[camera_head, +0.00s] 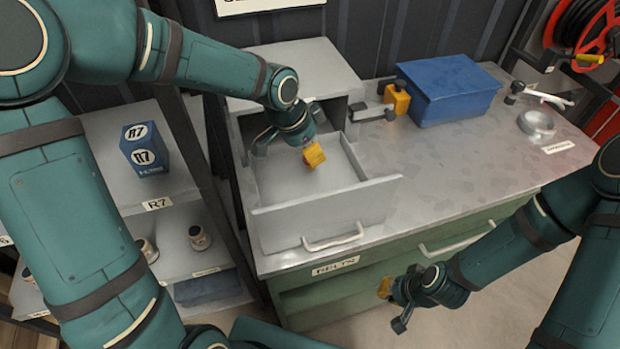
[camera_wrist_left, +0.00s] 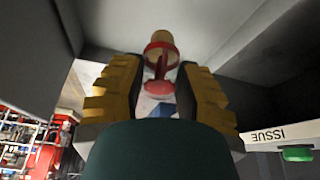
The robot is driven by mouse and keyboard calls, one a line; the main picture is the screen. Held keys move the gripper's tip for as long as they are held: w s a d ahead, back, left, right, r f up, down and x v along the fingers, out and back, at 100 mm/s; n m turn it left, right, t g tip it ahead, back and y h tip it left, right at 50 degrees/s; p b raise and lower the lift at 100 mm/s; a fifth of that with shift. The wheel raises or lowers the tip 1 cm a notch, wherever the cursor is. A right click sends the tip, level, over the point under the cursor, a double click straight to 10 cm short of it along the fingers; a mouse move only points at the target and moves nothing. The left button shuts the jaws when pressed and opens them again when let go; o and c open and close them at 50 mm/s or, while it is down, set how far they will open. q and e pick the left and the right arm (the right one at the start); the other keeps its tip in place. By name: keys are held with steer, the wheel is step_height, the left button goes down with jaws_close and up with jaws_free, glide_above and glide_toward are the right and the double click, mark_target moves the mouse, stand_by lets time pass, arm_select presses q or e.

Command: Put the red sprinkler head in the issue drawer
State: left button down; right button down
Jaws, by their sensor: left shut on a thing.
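The red sprinkler head (camera_wrist_left: 158,68) shows in the left wrist view, with a tan cylindrical end, between the yellow finger pads of my left gripper (camera_wrist_left: 156,95). My left gripper (camera_head: 314,157) is shut on it, inside or just above the open grey issue drawer (camera_head: 325,215). In the head view the sprinkler head is mostly hidden by the fingers. Whether it touches the drawer floor is unclear. An upside-down ISSUE label (camera_wrist_left: 278,134) shows in the left wrist view. My right gripper (camera_head: 386,288) hangs in front of the bench, its finger gap unclear.
The drawer's grey cabinet (camera_head: 305,62) stands on the bench. A blue box (camera_head: 452,90) and a round metal part (camera_head: 537,123) are on the bench to the right. A shelf at left holds a blue R7 box (camera_head: 145,150).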

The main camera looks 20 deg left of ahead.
mark_target(310, 169)
arm_select(q)
steer(key=shift+f+b, duration=0.8)
steer(key=shift+f, duration=2.75)
steer(key=c, duration=0.8)
jaws_free()
steer(key=shift+f, duration=0.15)
steer(key=shift+o, duration=0.2)
steer(key=shift+a+r, duration=0.1)
steer(key=shift+r, duration=0.3)
steer(key=p+v, duration=0.3)
steer(key=v, duration=0.8)
steer(key=shift+r, duration=0.25)
steer(key=shift+r+p, duration=0.1)
steer(key=shift+p, duration=0.25)
